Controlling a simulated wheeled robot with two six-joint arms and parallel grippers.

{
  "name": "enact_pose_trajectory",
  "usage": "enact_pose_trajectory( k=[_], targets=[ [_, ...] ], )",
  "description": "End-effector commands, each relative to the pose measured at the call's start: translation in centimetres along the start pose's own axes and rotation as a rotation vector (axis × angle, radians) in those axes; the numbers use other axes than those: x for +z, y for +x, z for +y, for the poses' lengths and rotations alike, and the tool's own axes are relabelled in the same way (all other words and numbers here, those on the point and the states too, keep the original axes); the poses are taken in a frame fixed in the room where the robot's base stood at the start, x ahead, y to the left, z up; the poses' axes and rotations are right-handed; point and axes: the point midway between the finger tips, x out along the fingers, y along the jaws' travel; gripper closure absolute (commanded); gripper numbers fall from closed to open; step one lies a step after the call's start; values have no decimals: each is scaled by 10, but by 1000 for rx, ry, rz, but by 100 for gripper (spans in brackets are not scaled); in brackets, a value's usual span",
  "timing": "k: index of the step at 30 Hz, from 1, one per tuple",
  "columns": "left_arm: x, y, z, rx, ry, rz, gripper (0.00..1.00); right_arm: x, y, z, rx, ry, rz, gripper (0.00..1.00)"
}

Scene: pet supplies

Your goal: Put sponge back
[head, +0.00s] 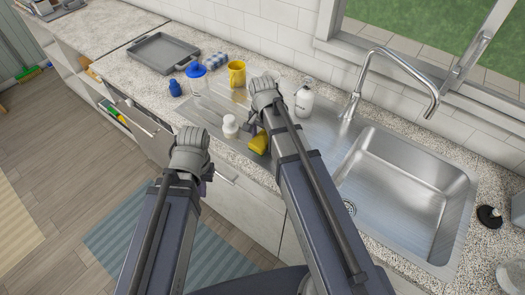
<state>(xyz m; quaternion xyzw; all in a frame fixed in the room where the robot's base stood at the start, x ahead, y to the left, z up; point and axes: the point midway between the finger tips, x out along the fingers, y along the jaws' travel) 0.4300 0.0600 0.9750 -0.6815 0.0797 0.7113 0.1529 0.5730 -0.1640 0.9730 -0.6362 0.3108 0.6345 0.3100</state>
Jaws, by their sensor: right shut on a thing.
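A yellow sponge (259,142) shows just left of my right forearm, over the steel drainboard (228,148); the arm covers part of it. My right gripper (253,122) is shut on the sponge, its fingers mostly hidden under the arm. Whether the sponge touches the drainboard cannot be told. My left gripper (207,173) is to the left, in front of the counter edge and apart from the sponge. Its fingers are mostly hidden, so its opening does not show.
A white bottle (304,101), a small white container (230,126), a yellow mug (237,74) and a blue-lidded jar (197,78) stand near the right gripper. A grey tray (163,53) lies further left. The empty sink (407,190) and its faucet (388,58) are to the right.

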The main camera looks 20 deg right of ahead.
Motion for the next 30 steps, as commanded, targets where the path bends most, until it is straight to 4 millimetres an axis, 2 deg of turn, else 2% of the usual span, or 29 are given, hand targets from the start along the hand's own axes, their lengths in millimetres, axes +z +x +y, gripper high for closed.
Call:
enact_pose_trajectory(
  k=[5, 14, 22, 27, 28, 30],
  targets=[
    [0, 5, 0, 0, 0, 0, 100, 0, 5, 0, 0, 0, 0, 78],
    [-2, 38, 4, 0, 0, 0, 100, 0, 38, 0, 0, 0, 0, 78],
    [-2, 36, 3, 0, 0, 0, 100, 0, 36, 0, 0, 0, 0, 78],
    [-2, 41, 4, 0, 0, 0, 100, 0, 41, 0, 0, 0, 0, 78],
    [-2, 39, 4, 0, 0, 0, 100, 0, 39, 0, 0, 0, 0, 23],
    [-2, 39, 4, 0, 0, 0, 100, 0, 39, 0, 0, 0, 0, 15]
  ],
)
